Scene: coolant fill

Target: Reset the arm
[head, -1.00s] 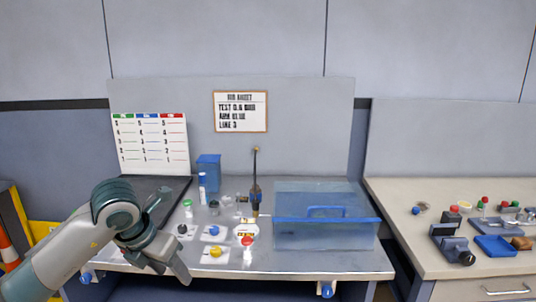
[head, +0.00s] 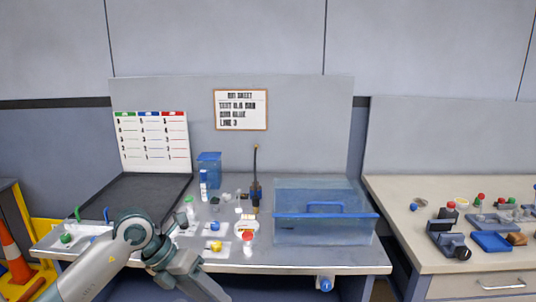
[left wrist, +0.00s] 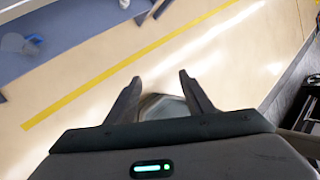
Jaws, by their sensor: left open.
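My left arm comes in from the lower left in the head view. Its gripper (head: 205,284) hangs low at the front edge of the grey workbench (head: 290,258), pointing down and to the right. In the left wrist view my left gripper (left wrist: 160,88) has its two fingers apart. Nothing is held between them, and the floor shows beyond. My right gripper is in neither view.
A clear blue bin (head: 325,235) stands on the bench's right. Small parts, including a red-capped one (head: 248,237), sit mid-bench. A dark tray (head: 140,195) lies at left. An orange cone (head: 12,250) stands far left. A second bench (head: 400,195) is at right.

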